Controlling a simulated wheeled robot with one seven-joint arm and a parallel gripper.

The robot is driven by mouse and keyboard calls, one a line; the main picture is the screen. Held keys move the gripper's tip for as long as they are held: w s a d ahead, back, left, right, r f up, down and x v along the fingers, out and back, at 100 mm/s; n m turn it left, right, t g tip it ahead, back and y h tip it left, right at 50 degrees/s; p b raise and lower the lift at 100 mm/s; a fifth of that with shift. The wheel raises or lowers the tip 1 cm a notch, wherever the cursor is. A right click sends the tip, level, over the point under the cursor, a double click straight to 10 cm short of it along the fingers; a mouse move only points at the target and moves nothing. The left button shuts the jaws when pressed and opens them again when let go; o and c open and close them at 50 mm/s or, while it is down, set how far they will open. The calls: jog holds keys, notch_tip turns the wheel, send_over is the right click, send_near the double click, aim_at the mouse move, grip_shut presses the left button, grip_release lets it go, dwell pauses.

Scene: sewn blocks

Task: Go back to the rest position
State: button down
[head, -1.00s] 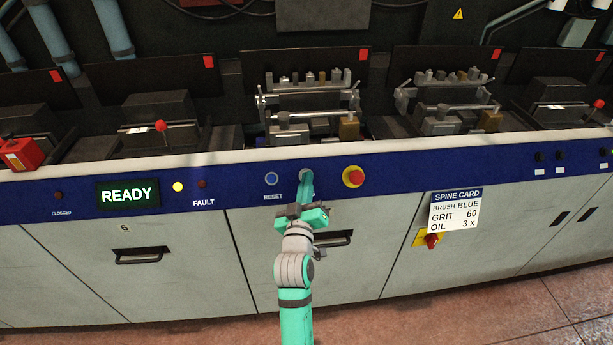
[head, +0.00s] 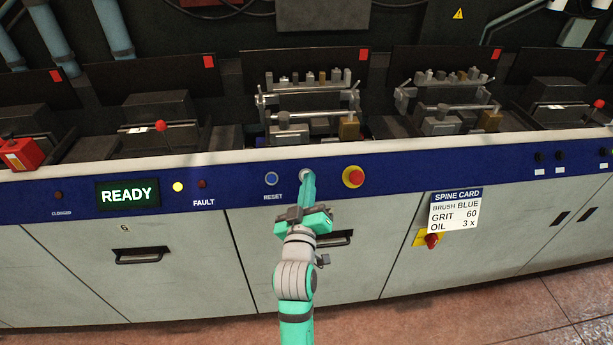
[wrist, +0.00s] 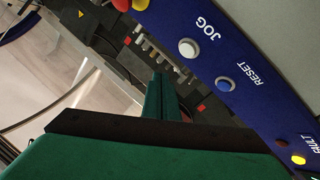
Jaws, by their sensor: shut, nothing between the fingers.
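My teal gripper (head: 308,180) is shut and empty, its fingers pointing up in front of the machine's blue control strip. In the head view its tip overlaps the pale JOG button (head: 306,174) and partly hides it. In the wrist view the closed green fingers (wrist: 164,82) lie left of the white JOG button (wrist: 188,48), apart from it in the picture. The blue RESET button (head: 271,179) is just left of my gripper in the head view; it also shows in the wrist view (wrist: 225,84).
A red stop knob (head: 353,176) on a yellow base is right of my gripper. The READY display (head: 128,193) is lit, with a yellow lamp (head: 178,187) beside it. A drawer handle (head: 334,238) is behind my wrist. A spine card (head: 455,211) hangs farther right.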

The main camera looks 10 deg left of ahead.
dwell(0.4)
jog(key=s+d+f+m+g, duration=0.2)
jog(key=s+d+f+m, duration=0.15)
jog(key=s+f, duration=1.55)
jog(key=s+d+m, duration=0.1)
jog(key=s+d, duration=0.2)
jog(key=s, duration=1)
jog(key=s+d+m+g+h, duration=0.1)
jog(key=s+d+m, duration=0.1)
jog(key=s, duration=1.1)
jog(key=shift+s+d+g, duration=0.25)
jog(key=shift+d+g, duration=0.05)
jog(key=shift+d, duration=0.15)
